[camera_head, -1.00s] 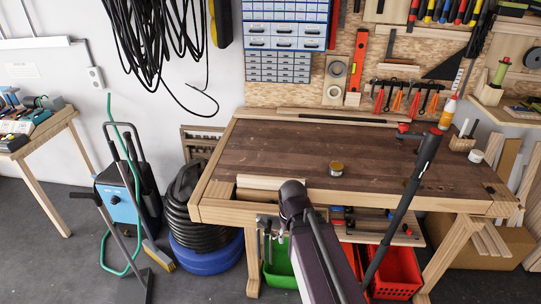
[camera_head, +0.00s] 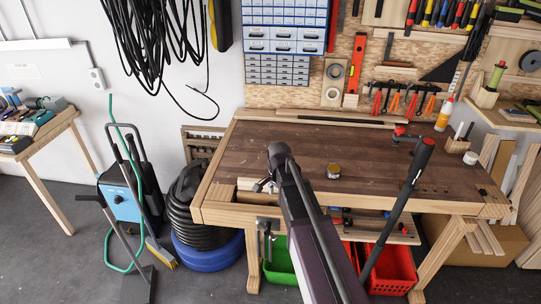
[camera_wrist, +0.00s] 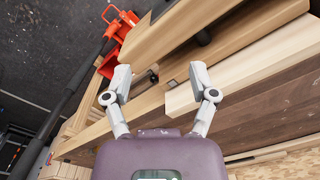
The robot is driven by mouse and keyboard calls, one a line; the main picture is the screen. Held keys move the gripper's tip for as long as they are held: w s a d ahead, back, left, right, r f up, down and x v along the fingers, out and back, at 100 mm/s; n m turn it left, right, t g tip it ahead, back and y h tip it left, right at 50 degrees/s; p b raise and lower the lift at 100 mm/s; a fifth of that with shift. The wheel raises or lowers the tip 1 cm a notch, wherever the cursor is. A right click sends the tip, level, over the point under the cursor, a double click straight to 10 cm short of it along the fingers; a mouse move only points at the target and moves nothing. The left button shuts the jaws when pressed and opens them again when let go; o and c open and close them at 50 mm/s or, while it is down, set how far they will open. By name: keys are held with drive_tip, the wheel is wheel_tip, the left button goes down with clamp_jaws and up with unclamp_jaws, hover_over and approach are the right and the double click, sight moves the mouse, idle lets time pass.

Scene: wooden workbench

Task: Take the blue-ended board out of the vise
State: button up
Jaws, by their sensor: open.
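My gripper (camera_head: 263,187) is over the front left part of the workbench in the head view, where the wooden vise is. In the wrist view my gripper (camera_wrist: 159,76) is open, with its two fingers spread apart and nothing held between them. A pale board (camera_wrist: 255,68) lies beside the right finger, and another pale wooden piece (camera_wrist: 180,28) runs above the fingers. Pale wood (camera_head: 248,184) also shows left of my gripper in the head view. No blue end shows, so I cannot tell which piece is the blue-ended board. My arm hides part of the vise area.
The dark bench top (camera_head: 290,145) is mostly clear, with a small round tin (camera_head: 334,171) near its middle. A red clamp (camera_head: 402,132) and a glue bottle (camera_head: 444,113) stand toward the right. Green (camera_head: 278,262) and red (camera_head: 388,268) crates sit below the bench.

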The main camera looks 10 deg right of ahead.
drive_tip(key=w+r+m+p, duration=0.4)
drive_tip(key=w+m, duration=0.6)
drive_tip(key=w, duration=0.4)
drive_tip(key=shift+r, duration=0.55)
drive_tip(key=shift+f, duration=0.15)
wheel_tip(320, 180, down, 14)
drive_tip(key=b, duration=1.3)
drive_tip(key=shift+r, duration=0.25)
clamp_jaws()
